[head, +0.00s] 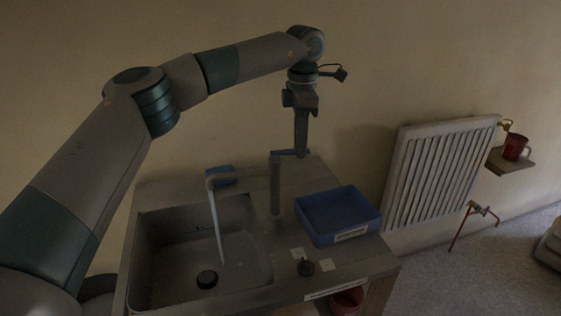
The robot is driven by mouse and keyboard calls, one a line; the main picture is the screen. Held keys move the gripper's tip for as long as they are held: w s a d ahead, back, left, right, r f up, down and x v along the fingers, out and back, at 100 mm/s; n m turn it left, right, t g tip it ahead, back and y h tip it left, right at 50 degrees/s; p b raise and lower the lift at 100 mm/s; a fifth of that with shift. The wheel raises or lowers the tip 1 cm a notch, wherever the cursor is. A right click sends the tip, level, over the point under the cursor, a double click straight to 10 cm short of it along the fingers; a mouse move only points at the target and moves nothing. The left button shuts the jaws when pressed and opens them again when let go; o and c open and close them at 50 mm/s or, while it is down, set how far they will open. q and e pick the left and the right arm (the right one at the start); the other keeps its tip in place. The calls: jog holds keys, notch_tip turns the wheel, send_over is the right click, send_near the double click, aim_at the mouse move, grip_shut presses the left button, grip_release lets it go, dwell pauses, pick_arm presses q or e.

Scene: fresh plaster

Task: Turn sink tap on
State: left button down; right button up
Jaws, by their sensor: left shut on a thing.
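The tap (276,190) stands upright behind the sink (160,262), with its spout reaching left over the basin. A blue piece (221,175) sits near the spout's end. A thin pale streak (216,225), which looks like running water, drops from there into the basin. A blue lever (284,153) is at the tap's top. My left gripper (301,152) points down, with its fingertips shut at the right end of this lever. The fingers partly hide the grip. My right gripper is not in view.
A blue tray (337,213) sits on the counter right of the tap.

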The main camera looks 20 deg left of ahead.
pick_arm(q)
jog(key=shift+w+a+n+p, duration=0.15)
jog(key=shift+w+a+n, duration=0.1)
jog(key=shift+n, duration=0.35)
jog(key=shift+w+a+n+p, duration=0.15)
jog(key=shift+w+n, duration=0.1)
jog(key=shift+n, duration=0.35)
jog(key=c, duration=1.8)
grip_release()
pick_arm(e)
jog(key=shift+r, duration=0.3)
pick_arm(q)
jog(key=shift+o, duration=0.2)
